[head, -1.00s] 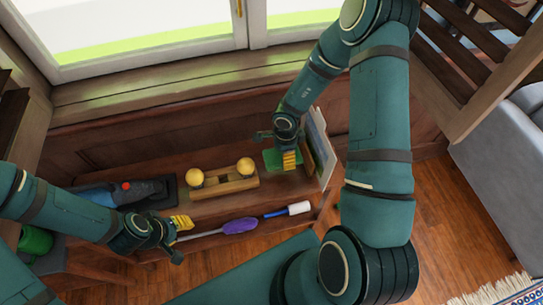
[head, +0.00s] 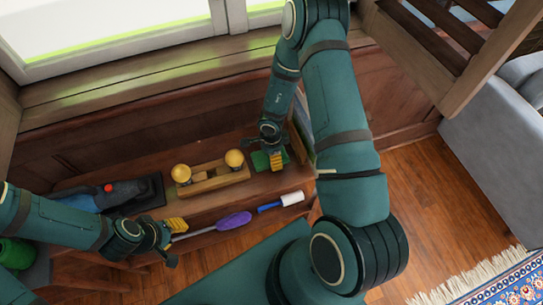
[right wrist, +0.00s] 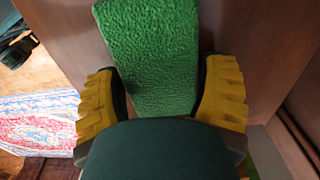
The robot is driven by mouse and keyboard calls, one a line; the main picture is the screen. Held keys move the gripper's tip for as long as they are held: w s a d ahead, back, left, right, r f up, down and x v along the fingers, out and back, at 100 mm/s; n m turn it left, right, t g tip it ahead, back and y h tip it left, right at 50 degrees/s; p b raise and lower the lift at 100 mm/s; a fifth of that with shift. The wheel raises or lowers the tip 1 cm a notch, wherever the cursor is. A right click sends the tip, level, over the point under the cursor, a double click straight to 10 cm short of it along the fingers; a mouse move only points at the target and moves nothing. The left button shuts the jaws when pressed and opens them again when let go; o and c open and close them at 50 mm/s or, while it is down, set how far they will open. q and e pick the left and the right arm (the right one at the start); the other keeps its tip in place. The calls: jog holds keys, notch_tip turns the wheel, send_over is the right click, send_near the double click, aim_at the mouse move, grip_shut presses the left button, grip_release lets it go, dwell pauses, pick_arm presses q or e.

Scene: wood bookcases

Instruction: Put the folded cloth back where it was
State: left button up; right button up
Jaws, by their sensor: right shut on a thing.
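The green folded cloth (head: 259,160) is at the right end of the wooden shelf, beside upright flat items. It also shows in the right wrist view (right wrist: 152,58) as a thick green textured block. My right gripper (head: 270,158) is shut on it, with a yellow finger on each side in the wrist view (right wrist: 160,95). I cannot tell whether the cloth touches the shelf. My left gripper (head: 168,238) is at the front left of the shelf, by the grey rod of a purple-handled tool (head: 234,221). Whether its fingers are open or shut is unclear.
A wooden plane with yellow knobs (head: 211,178) stands left of the cloth. A dark power tool (head: 118,194) lies further left. A blue and white tool (head: 281,202) lies on the lower front ledge. The upright flat items (head: 301,130) close off the right end. Open floor (head: 425,205) lies right.

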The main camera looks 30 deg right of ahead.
jog(key=o, duration=1.2)
jog(key=shift+c, duration=0.2)
pick_arm(q)
jog(key=shift+r, duration=0.1)
pick_arm(e)
jog(key=shift+r, duration=0.1)
notch_tip(320, 180, up, 12)
jog(key=p, duration=0.5)
pick_arm(q)
jog(key=shift+t, duration=0.3)
jog(key=r, duration=0.1)
jog(key=w+r, duration=0.1)
jog(key=r, duration=0.2)
jog(key=shift+w+a+r, duration=0.15)
jog(key=shift+w+r, duration=0.15)
pick_arm(e)
jog(key=s+a+n+t+y, duration=0.1)
jog(key=s+a+n, duration=0.3)
jog(key=a+n, duration=0.5)
jog(key=s+a+n+t+y, duration=0.1)
jog(key=s+a+n, duration=0.3)
jog(key=a+n, duration=0.4)
jog(key=shift+s+a+f+n+y, duration=0.25)
jog(key=shift+a+n+y, duration=0.1)
jog(key=shift+n+y, duration=0.55)
jog(key=shift+w, duration=0.1)
